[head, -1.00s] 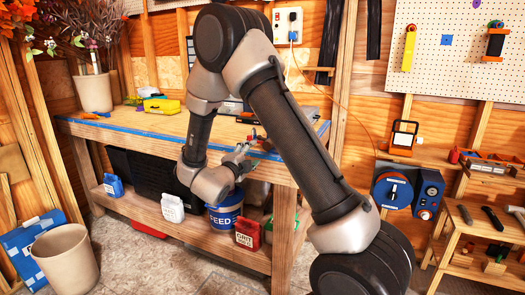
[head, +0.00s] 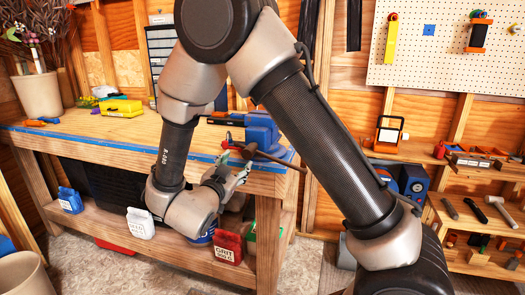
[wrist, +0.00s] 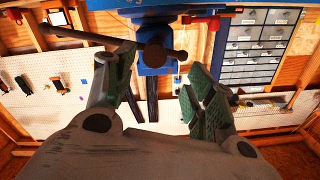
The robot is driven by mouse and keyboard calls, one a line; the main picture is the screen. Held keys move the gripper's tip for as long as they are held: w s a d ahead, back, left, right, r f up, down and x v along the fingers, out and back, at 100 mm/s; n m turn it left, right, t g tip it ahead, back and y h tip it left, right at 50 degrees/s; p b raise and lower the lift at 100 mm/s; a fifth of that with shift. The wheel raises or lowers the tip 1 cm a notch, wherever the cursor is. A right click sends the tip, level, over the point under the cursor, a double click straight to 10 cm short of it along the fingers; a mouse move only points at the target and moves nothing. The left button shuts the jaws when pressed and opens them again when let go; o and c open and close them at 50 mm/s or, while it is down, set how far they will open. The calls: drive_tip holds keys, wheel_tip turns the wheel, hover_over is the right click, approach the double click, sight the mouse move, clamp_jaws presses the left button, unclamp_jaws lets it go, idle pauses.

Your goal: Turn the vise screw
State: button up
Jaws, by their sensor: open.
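The blue vise (head: 262,130) sits at the right front corner of the workbench. Its dark screw head (head: 250,148) faces out past the bench edge, with a long handle bar (head: 279,160) slanting down to the right. My gripper (head: 234,168) is open and empty, just below and in front of the screw. In the wrist view, the vise (wrist: 155,14) is at the top, and the screw head (wrist: 154,55) and its bar (wrist: 80,36) show beyond the gap of my open gripper (wrist: 161,64). Contact cannot be told.
The workbench (head: 100,137) has a blue front edge and a yellow box (head: 121,108) on top. Its lower shelf holds a white jug (head: 140,223) and a red container (head: 229,247) below my gripper. A tool shelf (head: 485,230) stands at right.

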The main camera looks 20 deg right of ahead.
sight(246, 155)
drive_tip(key=w+d+n, duration=0.1)
drive_tip(key=w+d, duration=0.1)
drive_tip(key=w, duration=0.1)
drive_tip(key=w+d+n, duration=0.1)
drive_tip(key=w+d, duration=0.2)
drive_tip(key=shift+w+d+n, duration=0.1)
drive_tip(key=shift+d+n, duration=0.05)
drive_tip(key=shift+n, duration=0.25)
drive_tip(key=c, duration=1)
